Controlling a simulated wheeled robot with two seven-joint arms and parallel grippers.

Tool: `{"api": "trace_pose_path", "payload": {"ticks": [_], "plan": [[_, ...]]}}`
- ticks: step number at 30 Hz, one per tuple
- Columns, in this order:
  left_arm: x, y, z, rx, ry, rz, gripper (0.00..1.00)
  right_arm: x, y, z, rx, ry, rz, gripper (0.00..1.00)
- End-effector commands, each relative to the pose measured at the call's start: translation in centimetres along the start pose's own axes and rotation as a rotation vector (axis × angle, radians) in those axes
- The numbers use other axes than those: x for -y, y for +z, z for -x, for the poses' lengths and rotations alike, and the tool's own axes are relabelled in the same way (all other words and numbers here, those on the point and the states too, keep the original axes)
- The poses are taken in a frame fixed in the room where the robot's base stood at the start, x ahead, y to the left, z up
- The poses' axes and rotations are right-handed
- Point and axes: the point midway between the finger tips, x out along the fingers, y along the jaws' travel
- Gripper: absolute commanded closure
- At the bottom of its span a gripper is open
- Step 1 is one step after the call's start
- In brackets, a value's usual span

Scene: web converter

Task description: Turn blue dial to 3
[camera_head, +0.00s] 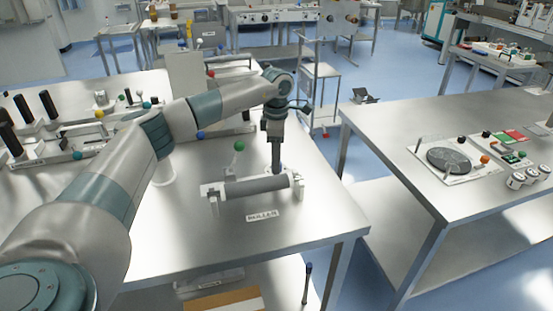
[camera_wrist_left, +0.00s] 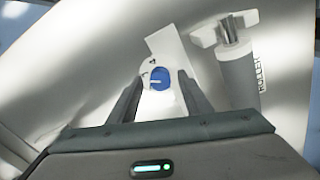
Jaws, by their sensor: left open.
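The blue dial (camera_wrist_left: 161,79) sits on a white plate in the left wrist view, with a pale pointer line across it. Small dark marks stand on the plate around it, too small to read surely. My left gripper (camera_head: 276,170) points down at the back of the roller unit on the table. It is open, its fingers (camera_wrist_left: 159,88) on either side of the dial in the wrist picture. I cannot tell whether they touch it. In the head view the dial is hidden at the gripper. My right gripper is not in view.
A grey roller (camera_head: 256,187) on white supports lies just in front of the gripper, with a "ROLLER" label (camera_head: 262,215). A green ball knob (camera_head: 239,146) stands to its left. Another metal table (camera_head: 400,140) with a dark disc (camera_head: 449,160) is at right. The front tabletop is clear.

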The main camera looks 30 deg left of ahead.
Motion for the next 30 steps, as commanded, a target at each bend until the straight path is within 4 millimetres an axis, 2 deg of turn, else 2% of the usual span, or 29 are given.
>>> {"api": "trace_pose_path", "payload": {"ticks": [8, 18, 20, 22, 30], "plan": [[-0.1, 0.0, 2.7, 0.002, 0.004, 0.0, 0.55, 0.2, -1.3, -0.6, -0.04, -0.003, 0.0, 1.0], [-0.1, 0.1, 9.3, 0.003, 0.004, 0.0, 0.55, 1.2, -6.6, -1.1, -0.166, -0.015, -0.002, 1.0], [-0.1, 0.1, 10.5, 0.004, 0.004, 0.001, 0.55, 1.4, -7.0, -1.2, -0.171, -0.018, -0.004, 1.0], [-0.1, 0.0, 12.0, 0.003, 0.004, 0.0, 0.55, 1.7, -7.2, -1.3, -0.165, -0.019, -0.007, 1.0], [-0.1, 0.0, 16.0, 0.002, 0.003, 0.0, 0.55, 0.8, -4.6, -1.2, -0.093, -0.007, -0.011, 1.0]]}}
